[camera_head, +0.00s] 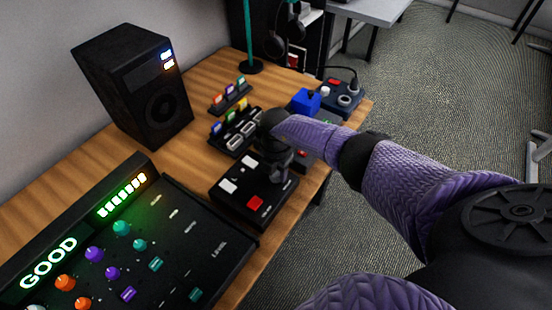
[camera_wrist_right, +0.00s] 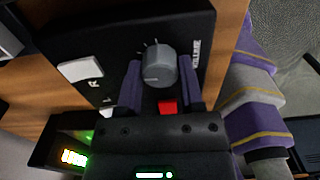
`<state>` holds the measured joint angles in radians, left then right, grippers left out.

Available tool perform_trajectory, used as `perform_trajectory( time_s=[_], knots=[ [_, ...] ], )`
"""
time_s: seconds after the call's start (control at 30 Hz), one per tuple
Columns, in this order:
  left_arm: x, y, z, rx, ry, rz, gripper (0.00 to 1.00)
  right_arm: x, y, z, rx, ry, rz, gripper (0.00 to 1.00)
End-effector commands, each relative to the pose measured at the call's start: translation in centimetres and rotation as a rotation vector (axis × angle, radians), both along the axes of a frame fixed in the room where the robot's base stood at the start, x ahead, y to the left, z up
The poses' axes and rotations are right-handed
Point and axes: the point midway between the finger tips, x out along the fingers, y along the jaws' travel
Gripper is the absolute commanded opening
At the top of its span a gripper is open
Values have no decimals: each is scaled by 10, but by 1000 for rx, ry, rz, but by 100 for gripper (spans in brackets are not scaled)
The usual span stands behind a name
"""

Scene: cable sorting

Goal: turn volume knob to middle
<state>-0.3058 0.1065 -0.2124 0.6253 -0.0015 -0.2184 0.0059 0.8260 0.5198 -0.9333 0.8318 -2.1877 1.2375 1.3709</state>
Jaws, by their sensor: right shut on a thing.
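The volume knob (camera_wrist_right: 158,65) is a round grey knob on a black control box (camera_wrist_right: 110,50), beside a label that reads as volume. In the right wrist view it sits between the two purple fingers of my right gripper (camera_wrist_right: 160,82), which is shut on it. Short tick marks show beside the knob, but I cannot tell where its pointer stands. In the head view my right gripper (camera_head: 281,168) is over the far right part of the black box (camera_head: 236,206) and hides the knob. My left gripper is not in view.
The box also carries white switches (camera_head: 228,186) and a red button (camera_head: 255,203). A mixer panel (camera_head: 190,235) with a lit GOOD display lies nearer. A speaker (camera_head: 130,85), cable holders (camera_head: 232,95) and a blue block (camera_head: 305,101) stand around on the wooden table (camera_head: 200,85).

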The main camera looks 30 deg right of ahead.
Motion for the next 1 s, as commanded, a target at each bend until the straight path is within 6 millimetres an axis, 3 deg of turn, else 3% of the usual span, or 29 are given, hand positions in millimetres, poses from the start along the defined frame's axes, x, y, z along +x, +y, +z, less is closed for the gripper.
perform_trajectory(
  time_s=[0.3, 0.33, 0.5, 0.77, 0.87, 1.0],
  knots=[
    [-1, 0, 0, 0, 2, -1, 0, 0, 0, 0, 0, -1, -1, 0],
    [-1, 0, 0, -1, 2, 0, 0, 0, 0, 0, 0, -1, -1, 52],
    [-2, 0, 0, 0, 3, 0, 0, 0, 0, 0, 0, -1, 0, 83],
    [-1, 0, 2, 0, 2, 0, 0, 0, 0, 2, 0, -1, 0, 83],
    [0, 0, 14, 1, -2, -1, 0, 1, -1, 21, 0, -4, -1, 83],
    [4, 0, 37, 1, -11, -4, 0, 1, -1, 61, -1, -5, 0, 83]
  ],
)
